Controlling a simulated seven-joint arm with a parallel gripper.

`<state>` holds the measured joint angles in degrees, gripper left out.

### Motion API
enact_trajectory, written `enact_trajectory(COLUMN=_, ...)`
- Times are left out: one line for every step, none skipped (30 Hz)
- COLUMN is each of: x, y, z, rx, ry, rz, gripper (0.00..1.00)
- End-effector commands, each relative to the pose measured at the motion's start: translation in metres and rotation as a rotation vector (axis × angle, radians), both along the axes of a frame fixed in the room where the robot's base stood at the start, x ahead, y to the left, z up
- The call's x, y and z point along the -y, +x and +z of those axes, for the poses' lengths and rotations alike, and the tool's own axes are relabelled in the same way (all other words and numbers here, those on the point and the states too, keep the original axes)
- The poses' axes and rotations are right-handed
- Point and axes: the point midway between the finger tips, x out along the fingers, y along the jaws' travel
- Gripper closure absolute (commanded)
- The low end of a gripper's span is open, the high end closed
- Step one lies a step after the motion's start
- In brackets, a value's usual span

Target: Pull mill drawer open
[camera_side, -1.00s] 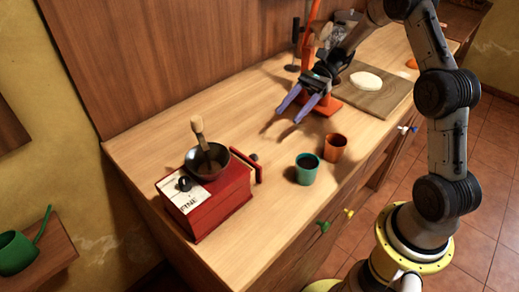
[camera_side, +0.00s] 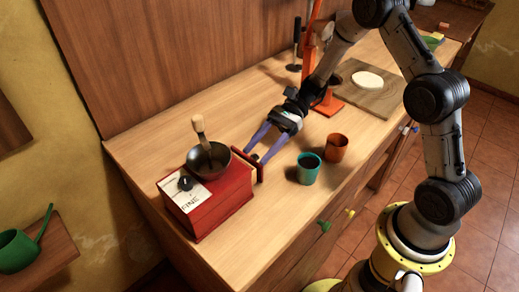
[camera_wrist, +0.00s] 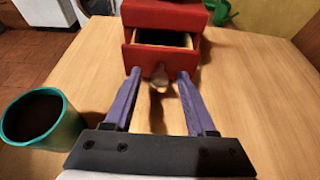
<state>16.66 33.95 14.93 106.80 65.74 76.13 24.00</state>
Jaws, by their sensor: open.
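The mill (camera_side: 220,205) is a red box with a dark bowl, a wooden-handled crank and a white label on top, at the counter's left in the side view. It also shows in the wrist view (camera_wrist: 165,15). Its red drawer (camera_wrist: 160,57) stands partly open, its hollow inside visible, with a pale knob (camera_wrist: 158,76) on the front. My gripper (camera_side: 257,156) is open, its two purple fingers pointing at the drawer front. In the wrist view the fingertips (camera_wrist: 160,74) stand either side of the knob, with a gap visible on each side.
A teal cup (camera_side: 308,168) stands close to my gripper, and an orange cup (camera_side: 336,147) is beside it. A wooden board (camera_side: 369,95) with pale dough and an orange stand (camera_side: 327,104) are farther back. Counter between mill and back wall is clear.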

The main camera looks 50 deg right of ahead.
Motion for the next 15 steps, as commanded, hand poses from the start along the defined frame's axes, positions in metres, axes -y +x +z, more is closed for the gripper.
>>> enact_trajectory(x=-0.0018, y=-0.0003, z=-0.0010, rx=-0.001, ry=0.000, rz=0.001, gripper=0.44)
enact_trajectory(x=-0.0023, y=-0.0003, z=-0.0012, rx=-0.001, ry=0.000, rz=0.001, gripper=0.44)
enact_trajectory(x=-0.0027, y=-0.0004, z=-0.0014, rx=-0.001, ry=0.000, rz=0.000, gripper=0.44)
enact_trajectory(x=-0.0028, y=-0.0003, z=-0.0015, rx=-0.001, ry=-0.001, rz=0.000, gripper=0.44)
enact_trajectory(x=-0.0028, y=-0.0003, z=-0.0015, rx=-0.001, ry=-0.001, rz=0.000, gripper=0.44)
enact_trajectory(x=-0.0027, y=-0.0003, z=-0.0015, rx=-0.001, ry=-0.001, rz=0.000, gripper=0.44)
enact_trajectory(x=-0.0027, y=-0.0003, z=-0.0014, rx=-0.001, ry=-0.001, rz=0.000, gripper=0.44)
enact_trajectory(x=-0.0027, y=-0.0003, z=-0.0014, rx=-0.001, ry=-0.001, rz=0.000, gripper=0.44)
enact_trajectory(x=-0.0027, y=-0.0003, z=-0.0014, rx=0.000, ry=-0.001, rz=0.000, gripper=0.44)
enact_trajectory(x=-0.0026, y=-0.0003, z=-0.0014, rx=-0.001, ry=-0.001, rz=0.000, gripper=0.47)
enact_trajectory(x=-0.0026, y=-0.0003, z=-0.0013, rx=0.000, ry=-0.001, rz=0.000, gripper=0.53)
enact_trajectory(x=-0.0025, y=-0.0003, z=-0.0013, rx=0.000, ry=-0.001, rz=0.000, gripper=0.60)
enact_trajectory(x=-0.0025, y=-0.0003, z=-0.0013, rx=0.000, ry=-0.001, rz=0.000, gripper=0.65)
enact_trajectory(x=-0.0025, y=-0.0002, z=-0.0013, rx=0.000, ry=-0.001, rz=0.000, gripper=0.71)
enact_trajectory(x=-0.0024, y=-0.0002, z=-0.0012, rx=0.000, ry=0.000, rz=0.000, gripper=0.78)
